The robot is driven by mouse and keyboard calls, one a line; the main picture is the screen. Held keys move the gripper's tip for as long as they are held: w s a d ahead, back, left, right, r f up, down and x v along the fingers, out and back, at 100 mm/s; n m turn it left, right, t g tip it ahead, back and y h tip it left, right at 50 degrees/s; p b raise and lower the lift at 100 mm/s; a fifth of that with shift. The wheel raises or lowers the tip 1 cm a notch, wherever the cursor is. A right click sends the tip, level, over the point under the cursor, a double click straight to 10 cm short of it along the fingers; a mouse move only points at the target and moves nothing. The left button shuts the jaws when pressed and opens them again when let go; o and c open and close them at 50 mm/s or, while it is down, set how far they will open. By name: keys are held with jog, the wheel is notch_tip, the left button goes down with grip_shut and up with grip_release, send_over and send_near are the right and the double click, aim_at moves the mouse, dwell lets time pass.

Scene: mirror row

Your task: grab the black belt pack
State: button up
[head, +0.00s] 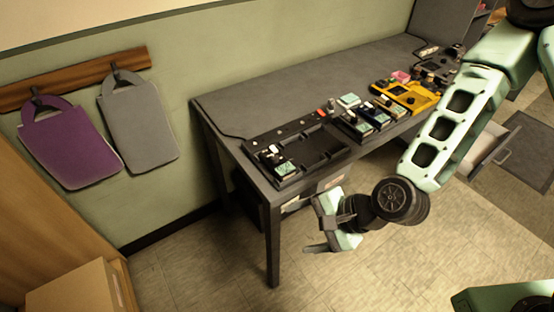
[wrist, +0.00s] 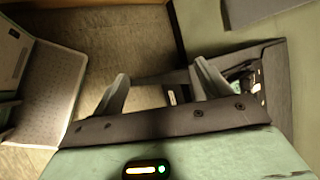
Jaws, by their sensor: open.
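Several small dark packs with pale green screens are on the desk in the head view. One dark pack (head: 282,167) sits at the left end of a long black charging tray (head: 330,154). Others stand close together in a dark holder (head: 362,122) further right. I cannot tell for certain which is the black belt pack. My gripper (head: 320,225) is open and empty, in front of the desk and apart from all packs. In the wrist view its fingers (wrist: 161,75) spread over the floor, and a pack is partly visible at the right (wrist: 257,82).
The desk (head: 240,96) also carries a yellow device (head: 408,96) and a black device (head: 436,69). Purple (head: 66,146) and grey (head: 140,128) bags hang on the wall. A cardboard box (head: 80,290) stands lower left.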

jog(key=w+r+m+t+y+p, duration=0.15)
jog(key=w+m+t, duration=0.25)
jog(key=m, duration=0.6)
jog(key=m+t+h, duration=0.3)
jog(key=m+t, duration=0.2)
jog(key=m, duration=0.4)
send_near(279, 161)
jog(key=p+x, duration=0.1)
jog(key=x, duration=0.4)
jog(key=shift+f, duration=0.1)
jog(key=shift+w+a+f+y+p, duration=0.1)
jog(key=shift+w+a+y+p, duration=0.15)
jog(key=shift+w+a+p, duration=0.15)
jog(key=shift+p+x, duration=0.6)
jog(key=shift+x, duration=1.55)
jog(key=c, duration=1.2)
